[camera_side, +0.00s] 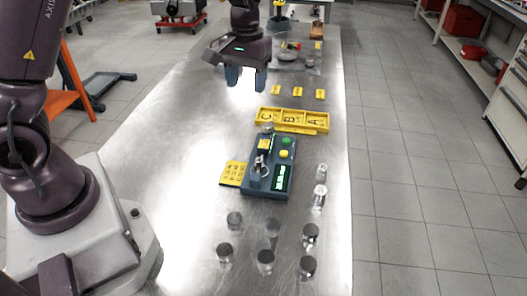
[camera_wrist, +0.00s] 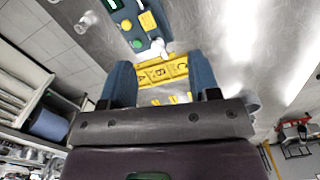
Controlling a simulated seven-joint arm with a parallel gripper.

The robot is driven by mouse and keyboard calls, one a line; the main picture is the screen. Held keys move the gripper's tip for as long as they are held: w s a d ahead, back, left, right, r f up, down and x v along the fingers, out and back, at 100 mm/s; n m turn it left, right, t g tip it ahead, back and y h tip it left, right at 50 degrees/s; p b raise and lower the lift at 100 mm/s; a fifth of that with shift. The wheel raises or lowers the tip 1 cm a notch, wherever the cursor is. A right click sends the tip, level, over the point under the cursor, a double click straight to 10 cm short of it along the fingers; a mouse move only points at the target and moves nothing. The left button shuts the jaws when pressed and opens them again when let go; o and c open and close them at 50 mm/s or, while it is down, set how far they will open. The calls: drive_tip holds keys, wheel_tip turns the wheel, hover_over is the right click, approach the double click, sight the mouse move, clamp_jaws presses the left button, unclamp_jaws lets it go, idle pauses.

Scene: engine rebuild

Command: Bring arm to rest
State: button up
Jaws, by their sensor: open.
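My gripper (camera_side: 246,78) is raised above the far half of the steel table (camera_side: 170,150). Its two blue fingers are spread apart with nothing between them. In the wrist view my gripper (camera_wrist: 163,85) is also open and empty. Beyond its fingertips lies the yellow tray (camera_wrist: 177,71) with compartments lettered A, B and C. The same yellow tray (camera_side: 289,130) lies on the table in the side view, in front of and below the gripper, apart from it.
A blue device (camera_side: 269,178) with green and yellow buttons stands near the tray, a yellow card (camera_side: 233,173) beside it. Several metal cylinders (camera_side: 265,262) stand at the near end. Small yellow labels (camera_side: 297,91) and other items lie farther back. The table's left side is clear.

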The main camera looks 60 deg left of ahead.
drive_tip(key=s+d+r+m+t, duration=0.3)
drive_tip(key=s+r, duration=0.4)
drive_tip(key=s, duration=0.3)
drive_tip(key=s+d+r+m+t, duration=0.3)
drive_tip(key=s+r, duration=0.3)
drive_tip(key=s, duration=0.4)
drive_tip(key=shift+s+d+r+m, duration=0.2)
drive_tip(key=shift+s+r+m, duration=0.05)
drive_tip(key=shift+r+m, duration=0.1)
idle(3.4)
